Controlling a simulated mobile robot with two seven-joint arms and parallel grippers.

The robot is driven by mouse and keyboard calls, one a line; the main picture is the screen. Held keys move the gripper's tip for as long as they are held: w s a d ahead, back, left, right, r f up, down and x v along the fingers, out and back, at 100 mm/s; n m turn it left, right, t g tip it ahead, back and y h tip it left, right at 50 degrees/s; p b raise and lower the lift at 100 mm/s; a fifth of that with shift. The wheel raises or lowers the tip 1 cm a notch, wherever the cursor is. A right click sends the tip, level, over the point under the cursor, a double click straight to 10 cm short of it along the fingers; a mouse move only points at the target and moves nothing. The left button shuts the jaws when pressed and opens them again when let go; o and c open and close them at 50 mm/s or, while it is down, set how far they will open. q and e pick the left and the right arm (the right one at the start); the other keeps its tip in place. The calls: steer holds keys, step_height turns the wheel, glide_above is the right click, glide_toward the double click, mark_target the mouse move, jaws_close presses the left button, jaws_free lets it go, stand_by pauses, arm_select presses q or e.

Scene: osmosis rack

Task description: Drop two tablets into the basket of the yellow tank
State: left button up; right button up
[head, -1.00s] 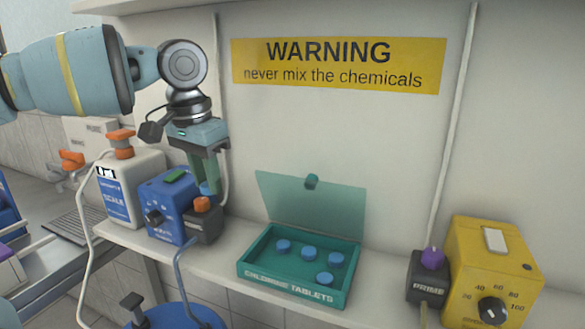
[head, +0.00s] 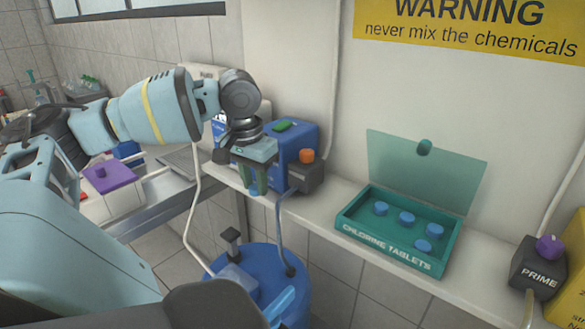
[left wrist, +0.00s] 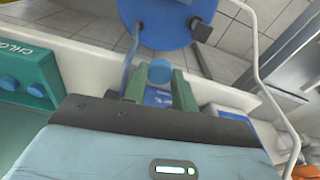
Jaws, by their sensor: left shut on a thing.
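My left gripper (head: 258,188) is in front of the blue pump, by the shelf edge and above the blue tank (head: 298,300). In the left wrist view its green fingers (left wrist: 160,88) are shut on a blue tablet (left wrist: 159,71), with the blue tank (left wrist: 180,30) beyond. The teal chlorine tablets box (head: 390,250) stands on the shelf with its lid up and several blue tablets (head: 406,217) inside. The box (left wrist: 45,110) also shows in the left wrist view. My right gripper is not in view.
The blue pump (head: 300,135) with an orange-knobbed dark block stands behind my left gripper. A yellow box (head: 572,255) and the prime block (head: 537,272) are at the right edge. A purple-knobbed white container (head: 110,190) is at the left. A hose runs to the blue tank.

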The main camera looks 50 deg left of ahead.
arm_select(q)
steer(key=shift+s+d+f, duration=0.1)
steer(key=shift+f, duration=0.4)
steer(key=shift+s+f, duration=0.2)
steer(key=shift+s, duration=0.05)
steer(key=shift+f, duration=0.15)
steer(key=shift+f, duration=0.15)
